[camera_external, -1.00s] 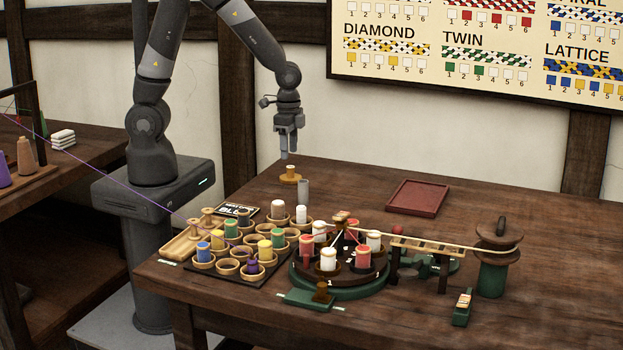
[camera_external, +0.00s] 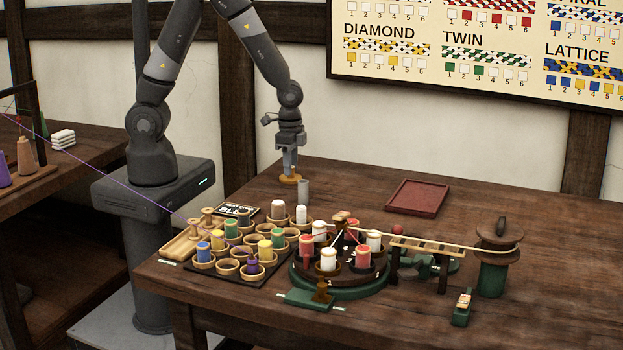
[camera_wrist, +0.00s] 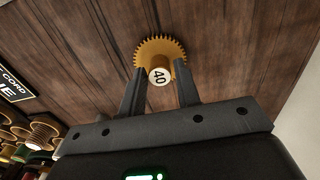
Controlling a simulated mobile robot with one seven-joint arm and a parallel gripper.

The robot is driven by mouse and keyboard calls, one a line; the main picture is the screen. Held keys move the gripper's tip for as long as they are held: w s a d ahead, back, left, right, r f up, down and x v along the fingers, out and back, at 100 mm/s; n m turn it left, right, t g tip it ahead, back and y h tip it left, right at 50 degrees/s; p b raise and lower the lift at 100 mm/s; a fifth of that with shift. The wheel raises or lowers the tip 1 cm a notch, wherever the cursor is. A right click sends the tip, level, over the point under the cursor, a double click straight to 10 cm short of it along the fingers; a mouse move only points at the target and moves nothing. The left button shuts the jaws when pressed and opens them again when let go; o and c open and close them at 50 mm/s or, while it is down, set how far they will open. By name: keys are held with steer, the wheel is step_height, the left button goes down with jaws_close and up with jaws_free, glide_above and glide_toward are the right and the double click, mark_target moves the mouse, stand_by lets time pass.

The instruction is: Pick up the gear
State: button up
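The gear (camera_wrist: 152,46) is a yellow toothed wheel with a raised hub whose pale top bears the number 40. It also shows in the external view (camera_external: 289,179), at the back-left part of the table. My gripper (camera_wrist: 160,68) is over it, with its dark fingers on either side of the hub and gaps visible between hub and fingers. In the external view my gripper (camera_external: 290,168) points down, its tips around the hub height. Whether a fingertip touches the gear's disc cannot be told.
A grey upright cylinder (camera_external: 303,191) stands close in front of the gear. A rack of colored bobbins (camera_external: 236,268) and a round green-based braiding stand (camera_external: 341,290) are nearer the front. A red tray (camera_external: 417,198) lies to the right. Table between gear and tray is clear.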

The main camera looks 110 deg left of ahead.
jaws_close()
steer(key=shift+r, duration=0.1)
